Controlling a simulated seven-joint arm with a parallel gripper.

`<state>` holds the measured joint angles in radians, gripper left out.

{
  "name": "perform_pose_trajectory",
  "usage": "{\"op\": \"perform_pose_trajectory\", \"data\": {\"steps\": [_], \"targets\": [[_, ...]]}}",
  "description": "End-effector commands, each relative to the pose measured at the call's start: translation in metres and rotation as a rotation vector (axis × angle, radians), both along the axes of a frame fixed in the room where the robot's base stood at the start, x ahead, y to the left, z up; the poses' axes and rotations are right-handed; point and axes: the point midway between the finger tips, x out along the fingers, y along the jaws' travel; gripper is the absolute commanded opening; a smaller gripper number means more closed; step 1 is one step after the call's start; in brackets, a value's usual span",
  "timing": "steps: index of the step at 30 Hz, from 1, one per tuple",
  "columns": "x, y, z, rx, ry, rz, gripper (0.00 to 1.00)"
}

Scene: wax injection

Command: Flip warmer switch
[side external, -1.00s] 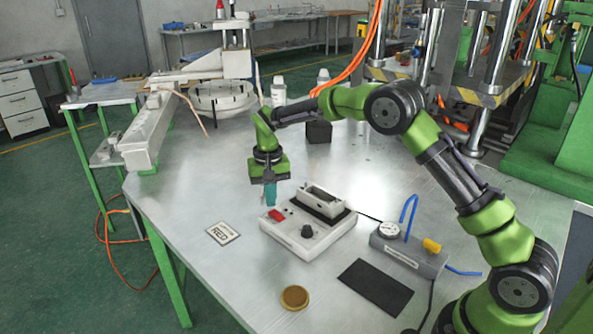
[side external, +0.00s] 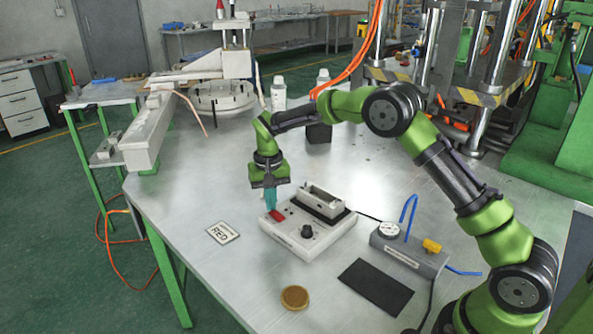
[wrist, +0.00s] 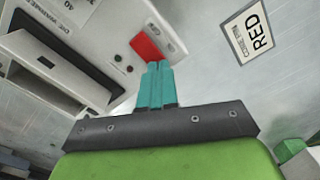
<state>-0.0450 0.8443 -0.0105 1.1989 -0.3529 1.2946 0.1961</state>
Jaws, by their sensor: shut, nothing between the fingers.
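The white warmer (side external: 308,230) stands on the metal table, with a black knob (side external: 307,232) on its front and a slotted block on top. Its red switch (side external: 277,215) is at the left end of its top. In the wrist view the red switch (wrist: 146,47) lies just beyond the fingertips. My gripper (side external: 271,210) is shut and empty, its teal fingers pointing down right at the switch. In the wrist view the closed fingers of my gripper (wrist: 156,66) reach the switch's lower edge. I cannot tell whether they touch it.
A card reading RED (side external: 223,233) lies left of the warmer. A round tan disc (side external: 295,297) and a black mat (side external: 375,287) lie in front. A grey gauge block (side external: 408,255) with blue tubing stands to the right. The table left of the warmer is mostly clear.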

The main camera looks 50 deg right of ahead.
Motion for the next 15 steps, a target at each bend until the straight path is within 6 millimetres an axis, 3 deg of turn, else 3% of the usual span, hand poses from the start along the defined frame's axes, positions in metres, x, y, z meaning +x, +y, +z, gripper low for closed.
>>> {"op": "perform_pose_trajectory", "data": {"steps": [15], "targets": [[-0.0004, 0.0001, -0.0083, 0.000, 0.001, 0.000, 0.00]]}}
